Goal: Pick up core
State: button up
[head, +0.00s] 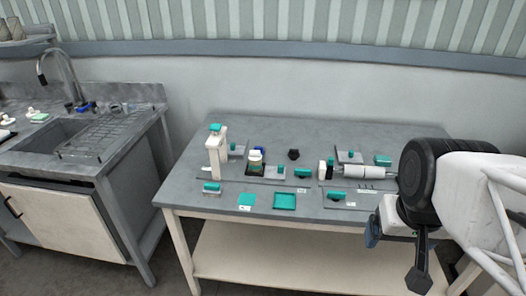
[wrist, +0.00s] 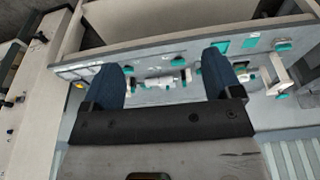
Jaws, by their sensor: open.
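A white cylinder (head: 362,171), which looks like the core, lies on its side in a small stand at the right of the grey table in the head view. A pale cylinder (wrist: 158,82), probably the same one, shows between my fingers in the wrist view. My gripper (wrist: 163,70) is open, with its two blue fingers wide apart and nothing held. In the head view a blue finger (head: 373,234) shows near the table's right front, to the right of the cylinder. The other finger is mostly hidden by my arm there.
A black knob (head: 294,154) stands near the middle. A sink counter (head: 92,145) stands apart at the left.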

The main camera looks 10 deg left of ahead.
jog(key=w+a+r+m, duration=0.1)
jog(key=w+a, duration=0.1)
jog(key=w, duration=0.6)
jog(key=w+a+r, duration=0.2)
jog(key=w+a, duration=0.1)
jog(key=w, duration=0.5)
jog(key=m+g, duration=0.2)
jog(key=g, duration=0.1)
send_over(254, 151)
jog(key=f, duration=2)
jog(key=shift+s+d, duration=0.2)
jog(key=shift+w+a+f, duration=0.15)
jog(key=shift+a, duration=0.05)
jog(key=shift+f, duration=0.15)
jog(key=shift+f, duration=1.2)
jog(key=shift+f, duration=0.1)
